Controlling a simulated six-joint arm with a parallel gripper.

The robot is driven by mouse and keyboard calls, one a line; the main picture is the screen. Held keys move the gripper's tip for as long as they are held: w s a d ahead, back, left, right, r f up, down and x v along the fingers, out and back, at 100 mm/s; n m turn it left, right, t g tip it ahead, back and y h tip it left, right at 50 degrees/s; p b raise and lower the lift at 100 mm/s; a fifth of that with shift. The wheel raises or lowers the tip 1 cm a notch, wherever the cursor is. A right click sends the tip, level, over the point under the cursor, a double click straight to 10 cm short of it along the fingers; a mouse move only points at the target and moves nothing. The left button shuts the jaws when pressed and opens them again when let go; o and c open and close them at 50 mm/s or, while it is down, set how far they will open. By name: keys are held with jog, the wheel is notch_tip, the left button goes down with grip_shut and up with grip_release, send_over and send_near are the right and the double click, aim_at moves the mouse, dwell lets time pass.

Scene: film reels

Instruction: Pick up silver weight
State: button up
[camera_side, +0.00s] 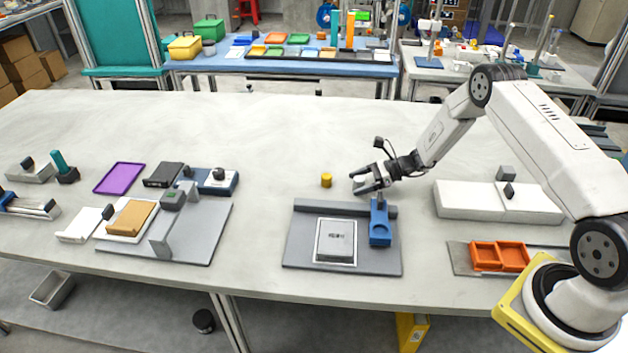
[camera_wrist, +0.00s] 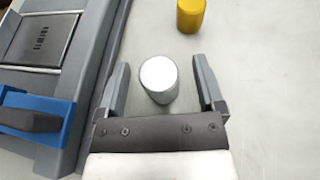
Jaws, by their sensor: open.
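The silver weight (camera_wrist: 159,80) is a small upright cylinder with a bright round top, standing on the pale table. In the wrist view it sits between the two open fingers of my gripper (camera_wrist: 164,88), apart from both and nearer the left finger. In the side view my gripper (camera_side: 362,184) is low over the table, behind the grey fixture, and the silver weight is hard to make out there between the fingers.
A yellow cylinder (camera_side: 326,180) stands left of my gripper and also shows in the wrist view (camera_wrist: 191,15). A grey fixture (camera_side: 295,252) with a blue part (camera_side: 380,226) lies close in front. Table behind is clear.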

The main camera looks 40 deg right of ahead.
jog(key=shift+x, duration=1)
grip_shut()
